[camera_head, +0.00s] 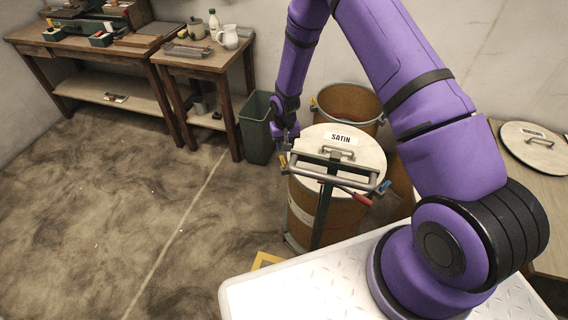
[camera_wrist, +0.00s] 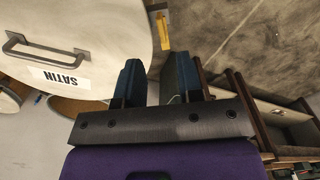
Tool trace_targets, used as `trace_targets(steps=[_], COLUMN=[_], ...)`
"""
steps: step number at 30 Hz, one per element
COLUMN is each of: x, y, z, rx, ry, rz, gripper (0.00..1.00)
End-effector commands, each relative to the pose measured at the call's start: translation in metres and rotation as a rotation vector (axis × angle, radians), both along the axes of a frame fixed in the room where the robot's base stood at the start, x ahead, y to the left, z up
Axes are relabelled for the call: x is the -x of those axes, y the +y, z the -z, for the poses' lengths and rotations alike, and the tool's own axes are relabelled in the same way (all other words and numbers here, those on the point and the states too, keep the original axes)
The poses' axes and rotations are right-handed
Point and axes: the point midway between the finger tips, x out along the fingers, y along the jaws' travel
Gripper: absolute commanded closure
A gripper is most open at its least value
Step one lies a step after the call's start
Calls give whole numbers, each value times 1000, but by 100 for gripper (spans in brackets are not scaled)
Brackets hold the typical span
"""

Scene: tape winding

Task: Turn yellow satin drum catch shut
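The satin drum (camera_head: 306,205) is brown with a pale round lid labelled SATIN (camera_head: 358,153). The lid (camera_wrist: 95,25) and its grey handle also show in the wrist view. The yellow catch (camera_head: 283,161) is at the left of the drum's rim. In the wrist view the yellow catch (camera_wrist: 165,36) points from its metal mount toward my fingers, beside the lid edge; I cannot tell how far it is turned. My gripper (camera_head: 290,136) is just above and behind the catch. Its two dark blue fingers (camera_wrist: 158,82) are apart, with nothing between them, short of the catch.
A blue catch (camera_head: 384,187) and a red catch (camera_head: 362,200) sit at the drum's right and front right. A grey bar frame stands before the drum. An open drum (camera_head: 346,103) is behind, a green bin (camera_head: 257,128) at left. The floor further left is clear.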

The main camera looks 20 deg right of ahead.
Motion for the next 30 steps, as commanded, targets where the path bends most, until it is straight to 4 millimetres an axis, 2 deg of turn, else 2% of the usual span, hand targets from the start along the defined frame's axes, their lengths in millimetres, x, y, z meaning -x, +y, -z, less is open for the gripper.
trace_targets(steps=[5, 12, 18, 24, 30], x=[1, 1, 1, 0, 0], y=[0, 0, 0, 0, 0], z=[20, 63, 90, 104, 105], rx=[1, 0, 1, 0, 0], ry=[3, 2, 2, 0, 0], rz=[0, -1, -1, 0, 0], gripper=[66, 66, 66, 66, 66])
